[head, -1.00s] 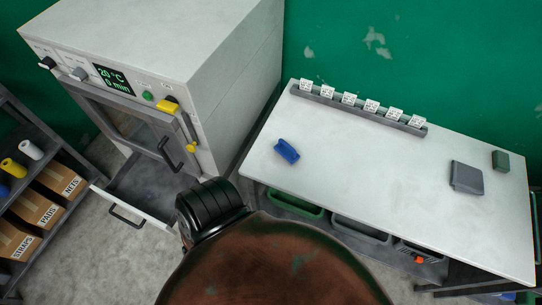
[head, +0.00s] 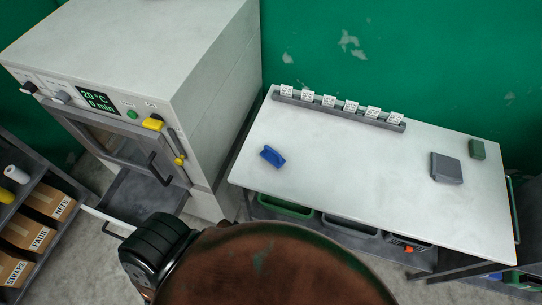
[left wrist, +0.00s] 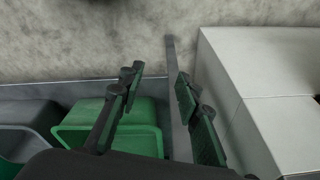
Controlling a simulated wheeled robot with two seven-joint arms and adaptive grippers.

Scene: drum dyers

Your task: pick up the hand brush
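A small blue object (head: 272,156), which looks like the hand brush, lies on the left part of the white tabletop (head: 330,160) in the head view. My left gripper (left wrist: 160,82) shows only in the left wrist view. Its two dark fingers stand apart with nothing between them. Below them are a green bin (left wrist: 140,140) and the floor beside a pale cabinet (left wrist: 225,75). The brush does not show in the left wrist view. My right gripper is in neither view.
A rack of white tags (head: 340,110) runs along the table's back. A grey block (head: 446,168) and a green block (head: 477,149) lie at the right. The table's middle is clear.

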